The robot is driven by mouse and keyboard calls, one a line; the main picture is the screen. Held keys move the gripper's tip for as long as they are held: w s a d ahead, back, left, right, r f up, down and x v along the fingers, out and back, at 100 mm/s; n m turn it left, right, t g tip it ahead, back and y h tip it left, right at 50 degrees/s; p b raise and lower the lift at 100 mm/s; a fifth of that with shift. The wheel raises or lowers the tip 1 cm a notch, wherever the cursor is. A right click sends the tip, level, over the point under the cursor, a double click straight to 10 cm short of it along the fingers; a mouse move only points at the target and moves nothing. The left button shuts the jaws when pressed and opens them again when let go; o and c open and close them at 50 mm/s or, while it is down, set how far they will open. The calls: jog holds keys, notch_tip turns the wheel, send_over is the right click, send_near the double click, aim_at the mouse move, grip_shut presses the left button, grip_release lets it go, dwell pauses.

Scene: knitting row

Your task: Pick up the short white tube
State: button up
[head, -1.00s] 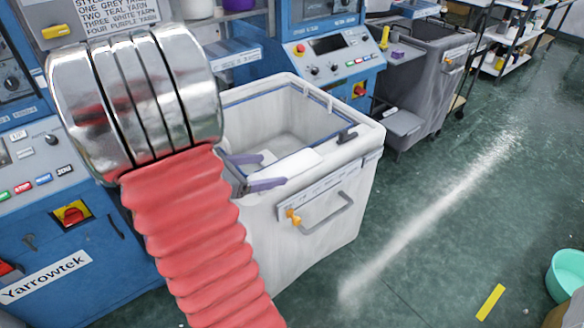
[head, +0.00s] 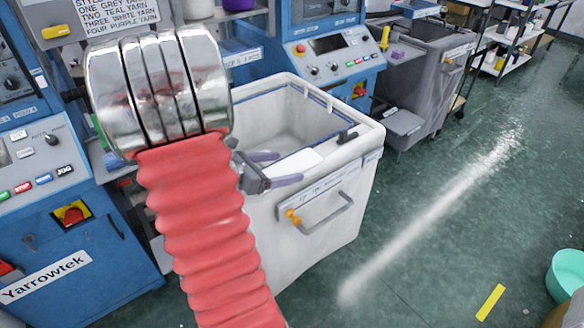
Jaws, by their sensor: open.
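My gripper (head: 290,167) is open at the near left rim of the white bin (head: 336,249), with two purple-grey fingers pointing right. A white, flat-looking piece (head: 297,162) shows between and just beyond the fingers, at the bin's near rim. I cannot tell whether it touches them or whether it is part of the bin. My red ribbed arm sleeve and shiny metal joint hide the left side of the bin and part of the machine behind.
Blue machines with control panels (head: 330,58) stand behind and left of the bin. A grey cart (head: 430,65) stands behind right, with shelves (head: 508,45) beyond. The green floor (head: 430,220) on the right is mostly open. A teal bucket (head: 566,275) stands at the right edge.

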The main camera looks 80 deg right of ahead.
jog(key=shift+s+d+f, duration=0.15)
jog(key=shift+s+d, duration=0.15)
dwell(0.4)
jog(key=c, duration=1.1)
jog(key=shift+c, duration=0.2)
notch_tip(320, 180, up, 10)
dwell(0.6)
